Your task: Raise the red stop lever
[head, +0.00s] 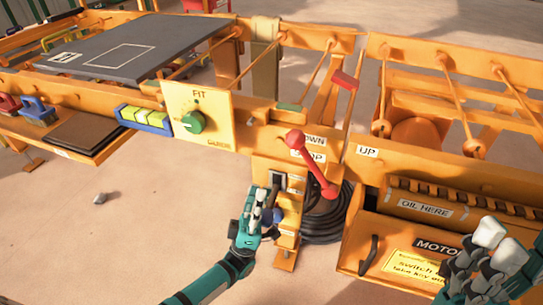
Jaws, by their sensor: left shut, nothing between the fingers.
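The red lever (314,168) has a round red ball at its upper left end and slopes down right to a red pivot on the orange frame. Partly covered labels beside it read "OWN" and "OP". My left gripper (268,203) is shut and empty, left of and below the lever, in front of a small orange post with a dark switch. It appears apart from the lever. My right gripper (485,255) is at the lower right, in front of the motor box, far from the lever; its fingers are hard to read.
A panel with a green knob (193,121) stands left of the lever. A red block (345,80) sits on a thin rod above. An "UP" label (367,151) is on the frame to the right. A coiled black hose (328,222) lies behind the post. The motor box (398,243) fills the lower right.

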